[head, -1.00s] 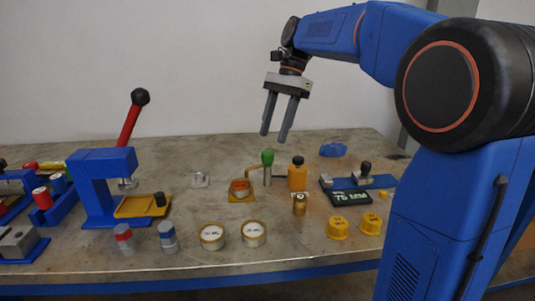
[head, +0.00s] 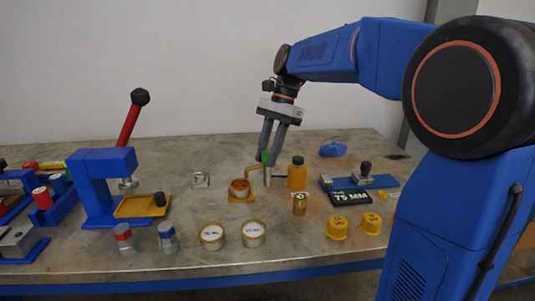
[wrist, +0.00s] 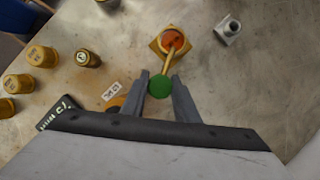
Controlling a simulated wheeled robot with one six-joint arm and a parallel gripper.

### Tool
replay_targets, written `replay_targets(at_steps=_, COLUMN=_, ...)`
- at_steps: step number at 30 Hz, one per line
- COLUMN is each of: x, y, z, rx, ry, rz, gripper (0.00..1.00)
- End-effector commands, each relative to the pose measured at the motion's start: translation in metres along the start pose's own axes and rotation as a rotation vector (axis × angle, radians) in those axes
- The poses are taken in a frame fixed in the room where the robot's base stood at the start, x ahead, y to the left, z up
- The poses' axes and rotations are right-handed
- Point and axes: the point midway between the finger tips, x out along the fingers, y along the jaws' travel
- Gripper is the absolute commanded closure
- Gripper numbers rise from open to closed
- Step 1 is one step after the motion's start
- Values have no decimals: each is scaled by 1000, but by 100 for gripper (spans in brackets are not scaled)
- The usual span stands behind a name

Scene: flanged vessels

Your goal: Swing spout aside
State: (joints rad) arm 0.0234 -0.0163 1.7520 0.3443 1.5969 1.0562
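The spout is a thin brass-coloured pipe (wrist: 167,61) on a post (head: 267,177) with a green knob (wrist: 159,87) on top. In the wrist view it runs from the knob to over a small orange-filled cup (wrist: 174,40) on a square brass-coloured base. The cup also shows in the head view (head: 240,187), left of the post. My gripper (head: 267,161) points down at the post, and its fingers partly hide the knob. In the wrist view my gripper (wrist: 160,78) is open, one finger on each side of the knob. Whether either finger touches it is unclear.
An orange bottle (head: 297,174) stands close right of the post. A small brass-coloured canister (head: 299,204) is in front. A grey metal block (head: 200,180) is to the left. Two round tins (head: 212,236) and yellow caps (head: 337,227) lie nearer the front. A blue press (head: 100,180) stands farther left.

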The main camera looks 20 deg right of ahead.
Motion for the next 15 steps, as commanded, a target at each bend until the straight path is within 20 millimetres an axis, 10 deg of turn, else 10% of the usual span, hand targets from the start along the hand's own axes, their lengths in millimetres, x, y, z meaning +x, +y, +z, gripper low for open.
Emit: replay_targets(at_steps=15, x=-1, y=0, z=0, rx=68, ry=-1, rz=-29, gripper=100)
